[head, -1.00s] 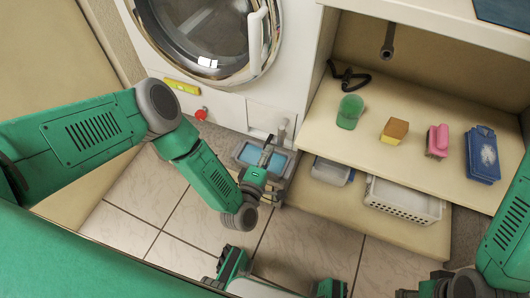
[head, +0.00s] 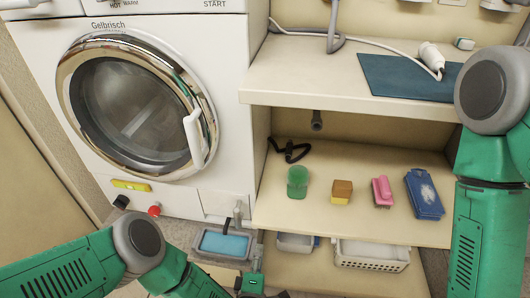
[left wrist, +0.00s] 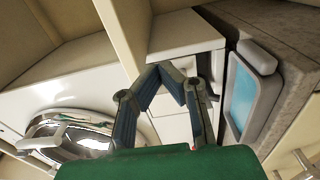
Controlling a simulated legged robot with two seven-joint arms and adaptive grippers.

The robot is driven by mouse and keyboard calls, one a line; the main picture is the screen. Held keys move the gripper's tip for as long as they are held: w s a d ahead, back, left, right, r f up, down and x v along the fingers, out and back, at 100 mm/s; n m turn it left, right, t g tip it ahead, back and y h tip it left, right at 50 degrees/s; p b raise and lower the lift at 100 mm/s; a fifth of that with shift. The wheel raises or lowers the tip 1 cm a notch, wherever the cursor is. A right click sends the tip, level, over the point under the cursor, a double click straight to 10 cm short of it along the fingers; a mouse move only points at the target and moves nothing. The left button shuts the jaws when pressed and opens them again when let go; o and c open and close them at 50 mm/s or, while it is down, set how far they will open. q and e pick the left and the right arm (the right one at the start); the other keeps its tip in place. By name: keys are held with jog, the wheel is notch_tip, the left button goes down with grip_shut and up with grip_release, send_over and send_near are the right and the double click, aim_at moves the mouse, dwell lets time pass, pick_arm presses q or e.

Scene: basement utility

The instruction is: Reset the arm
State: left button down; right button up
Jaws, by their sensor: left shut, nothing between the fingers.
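My left arm comes in from the lower left of the head view. Its gripper (head: 256,266) is at the bottom edge, low in front of the washing machine and close to the blue-filled grey tray (head: 222,244). In the left wrist view the two fingers of the left gripper (left wrist: 172,75) meet at their tips with nothing between them. The tray also shows there on the right (left wrist: 240,95), apart from the fingers. My right arm (head: 478,205) stands at the right edge of the head view; its gripper is out of the picture.
The washing machine (head: 225,60) stands at left. A shelf (head: 330,225) holds a green item (head: 297,182), a sponge-like block (head: 341,191), a pink item (head: 382,191) and a blue box (head: 424,194). A white basket (head: 372,255) sits below. A counter (head: 300,75) is above.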

pick_arm(q)
jog(key=s+a+f+m+g+h, duration=0.2)
jog(key=s+a+m+g+h, duration=0.25)
jog(key=s+m+g, duration=0.65)
jog(key=s+a+r+m+g+y, duration=0.35)
jog(key=s+a, duration=0.35)
jog(key=a, duration=0.3)
jog(key=s+a+r+m+g+y, duration=0.25)
jog(key=s+a+r, duration=0.25)
jog(key=s+a, duration=0.4)
notch_tip(320, 180, up, 14)
jog(key=w+p, duration=0.1)
jog(key=p, duration=1.4)
jog(key=shift+w+a+f+m, duration=0.15)
jog(key=shift+w+a+m, duration=0.15)
jog(key=shift+w+a, duration=0.05)
pick_arm(e)
notch_tip(320, 180, up, 15)
jog(key=shift+a+r, duration=0.15)
jog(key=shift+a, duration=0.05)
